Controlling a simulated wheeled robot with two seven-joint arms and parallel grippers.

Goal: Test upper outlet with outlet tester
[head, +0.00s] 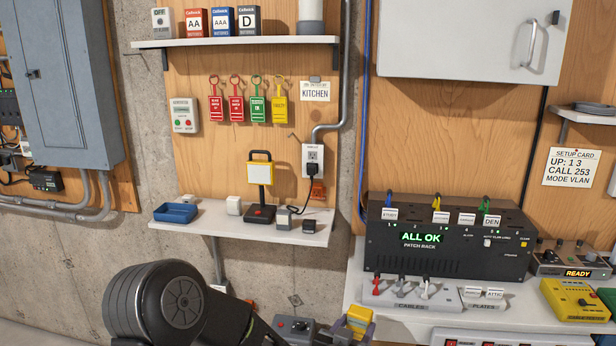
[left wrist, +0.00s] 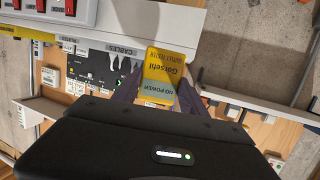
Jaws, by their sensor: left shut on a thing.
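The yellow outlet tester (head: 359,316) is in my left gripper (head: 350,327), low in the middle of the head view. In the left wrist view the tester (left wrist: 172,60) sits between the two fingers of that gripper (left wrist: 160,92), and its grey display reads NO POWER. The white wall outlet (head: 313,155) is above the shelf, well above and left of the gripper. Its upper socket is bare. A black plug (head: 312,169) with a cord covers its lower socket. My right gripper is not in view.
A wall shelf (head: 215,221) below the outlet holds a work lamp (head: 260,185), a blue tray (head: 176,213) and small boxes. The black patch rack (head: 448,255) stands to the right, on a bench. Tags (head: 237,105) hang left of the outlet. A conduit (head: 345,90) runs beside it.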

